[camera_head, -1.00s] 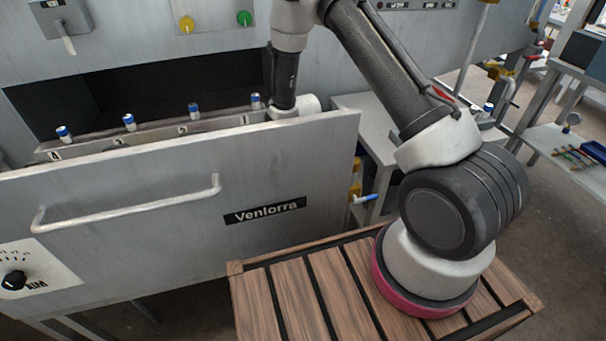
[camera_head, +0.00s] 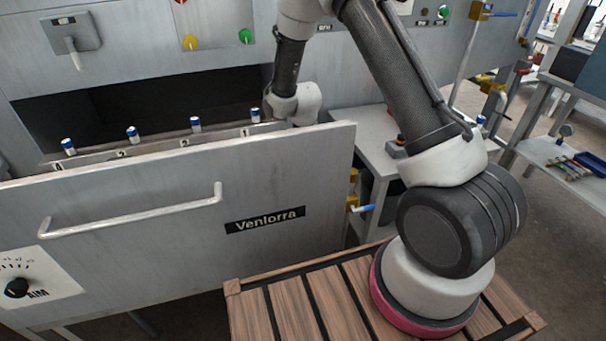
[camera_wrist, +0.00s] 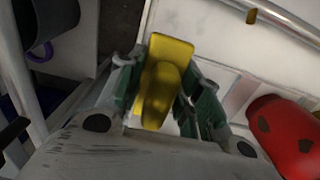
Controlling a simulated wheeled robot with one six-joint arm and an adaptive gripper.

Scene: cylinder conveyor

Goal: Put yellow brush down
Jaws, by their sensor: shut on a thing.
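The yellow brush (camera_wrist: 160,82) shows in the wrist view between the green-padded fingers of my gripper (camera_wrist: 158,98). My gripper is shut on it. A light-coloured surface lies beyond the brush; I cannot tell whether the brush touches it. In the head view the brush and my fingers are hidden behind the machine's front panel and my arm.
A large grey drawer front (camera_head: 150,215) marked Venlorra, with a bar handle (camera_head: 130,212), stands before my arm. Several blue-topped white pegs (camera_head: 195,124) line the trough behind it. The wrist view shows a red rounded object (camera_wrist: 285,135) at right and a dark cup-like object (camera_wrist: 48,22) at upper left.

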